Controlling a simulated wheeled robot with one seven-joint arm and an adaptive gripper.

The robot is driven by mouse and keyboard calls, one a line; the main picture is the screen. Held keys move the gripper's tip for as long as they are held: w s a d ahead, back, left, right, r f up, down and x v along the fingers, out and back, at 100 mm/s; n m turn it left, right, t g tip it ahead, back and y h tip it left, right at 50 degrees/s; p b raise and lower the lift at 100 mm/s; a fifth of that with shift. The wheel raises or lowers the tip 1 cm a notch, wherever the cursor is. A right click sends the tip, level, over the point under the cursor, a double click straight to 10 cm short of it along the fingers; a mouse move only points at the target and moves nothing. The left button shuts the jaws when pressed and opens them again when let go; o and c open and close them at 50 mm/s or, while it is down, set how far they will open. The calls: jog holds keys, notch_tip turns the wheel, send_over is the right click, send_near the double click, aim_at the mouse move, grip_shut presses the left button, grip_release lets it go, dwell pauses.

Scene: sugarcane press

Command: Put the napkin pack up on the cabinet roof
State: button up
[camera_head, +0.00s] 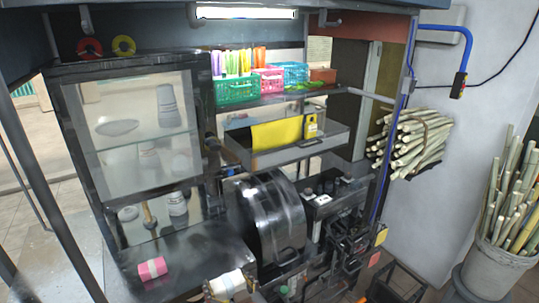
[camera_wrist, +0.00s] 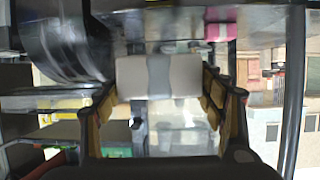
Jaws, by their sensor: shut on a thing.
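A white pack with a grey band, which looks like the napkin pack (camera_head: 226,284), is between the fingers of my gripper (camera_head: 230,286) at the bottom centre of the head view. The wrist view shows the napkin pack (camera_wrist: 130,76) up close, with a finger of my gripper (camera_wrist: 158,88) on each side of it. The dark cabinet roof (camera_head: 155,60) is at the upper left of the head view, above the glass-fronted cabinet (camera_head: 70,130). My gripper is well below the roof, to its right in the picture.
A red tape roll (camera_head: 90,48) and a yellow one (camera_head: 123,45) are at the cabinet roof. A pink pack (camera_head: 152,268) lies on the counter below the cabinet. A black rounded machine housing (camera_head: 268,215) stands behind my gripper. Shelves with baskets (camera_head: 237,91) are beside the cabinet.

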aim_at(227, 277)
notch_tip(227, 277, up, 2)
jog(key=shift+s+d+r, duration=0.1)
jog(key=shift+s, duration=0.05)
jog(key=shift+w+a+r, duration=0.25)
jog(key=shift+w+r, duration=0.1)
jog(key=shift+r, duration=0.1)
jog(key=shift+w+a+r, duration=0.2)
jog(key=shift+w+r, duration=0.15)
jog(key=shift+r, duration=0.1)
jog(key=shift+d+f, duration=0.1)
jog(key=shift+d, duration=0.2)
jog(key=w+d+f+m+t+h, duration=0.1)
jog(key=w+d+f+m+h, duration=0.35)
jog(key=d+f, duration=0.9)
jog(key=d+f+h, duration=0.1)
jog(key=d+f, duration=0.5)
jog(key=d, duration=0.2)
jog(key=d+f+m+h, duration=0.1)
jog(key=d+f, duration=0.4)
jog(key=d, duration=0.4)
jog(key=shift+s+f+t+b, duration=0.35)
jog(key=shift+s+t, duration=0.05)
jog(key=shift+s, duration=0.05)
jog(key=shift+f, duration=0.15)
